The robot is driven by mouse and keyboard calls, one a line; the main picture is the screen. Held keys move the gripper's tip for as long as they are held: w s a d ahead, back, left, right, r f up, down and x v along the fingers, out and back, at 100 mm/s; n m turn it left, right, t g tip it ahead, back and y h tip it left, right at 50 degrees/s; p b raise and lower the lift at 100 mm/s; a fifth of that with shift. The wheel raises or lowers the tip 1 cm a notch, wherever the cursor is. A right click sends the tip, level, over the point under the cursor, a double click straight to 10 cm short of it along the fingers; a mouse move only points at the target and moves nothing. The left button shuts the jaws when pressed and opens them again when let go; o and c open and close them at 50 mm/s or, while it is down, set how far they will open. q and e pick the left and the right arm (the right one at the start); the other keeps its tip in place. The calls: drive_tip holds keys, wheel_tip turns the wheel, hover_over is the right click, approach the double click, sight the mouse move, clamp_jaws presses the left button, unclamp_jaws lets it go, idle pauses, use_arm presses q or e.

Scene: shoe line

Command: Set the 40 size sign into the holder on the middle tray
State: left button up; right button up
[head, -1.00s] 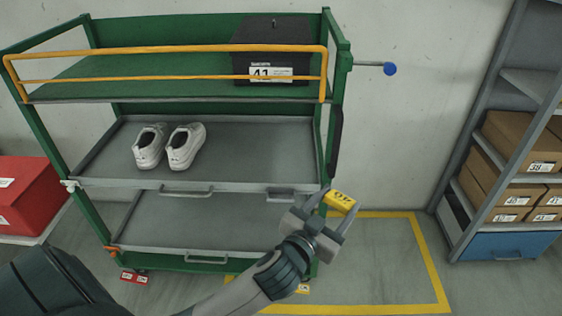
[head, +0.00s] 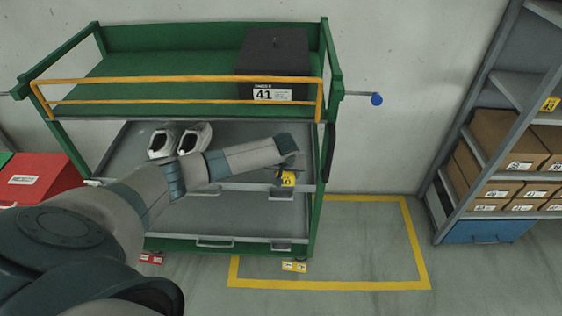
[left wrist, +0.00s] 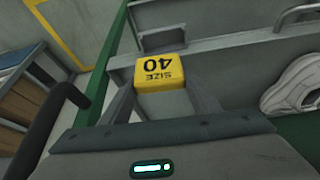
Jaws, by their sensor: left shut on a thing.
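The yellow size sign marked 40 (head: 287,180) is held by my left gripper (head: 288,172), which is shut on it. The sign also shows upside down between the fingers in the left wrist view (left wrist: 163,72). It is at the front right edge of the middle tray (head: 232,142). The grey holder (left wrist: 163,40) on that tray's front edge shows just beyond the sign in the left wrist view. Sign and holder look close; I cannot tell whether they touch. My left arm covers part of the tray in the head view. My right gripper is not in view.
A pair of white shoes (head: 195,138) sits on the middle tray. A black box marked 41 (head: 272,60) stands on the green top shelf behind a yellow rail (head: 180,79). A shelf with brown boxes (head: 508,140) is at right. The yellow-framed floor area (head: 360,235) is clear.

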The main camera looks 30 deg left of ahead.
use_arm(q)
drive_tip(key=shift+s+a+r+n, duration=0.1)
drive_tip(key=shift+a+r+n, duration=0.1)
drive_tip(key=shift+a, duration=0.25)
drive_tip(key=shift+a+r+n, duration=0.2)
drive_tip(key=shift+a, duration=0.25)
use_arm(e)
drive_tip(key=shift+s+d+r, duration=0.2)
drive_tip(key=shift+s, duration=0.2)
use_arm(q)
drive_tip(key=shift+f, duration=0.15)
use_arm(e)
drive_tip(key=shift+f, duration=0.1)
use_arm(q)
drive_tip(key=shift+f+b, duration=1.4)
drive_tip(key=shift+b, duration=0.35)
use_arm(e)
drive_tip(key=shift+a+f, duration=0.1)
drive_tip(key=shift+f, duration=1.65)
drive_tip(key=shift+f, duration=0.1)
use_arm(q)
drive_tip(key=b, duration=0.3)
drive_tip(key=shift+f+b, duration=0.3)
drive_tip(key=shift+b, duration=0.55)
drive_tip(key=shift+d+r, duration=0.1)
drive_tip(key=shift+r, duration=0.05)
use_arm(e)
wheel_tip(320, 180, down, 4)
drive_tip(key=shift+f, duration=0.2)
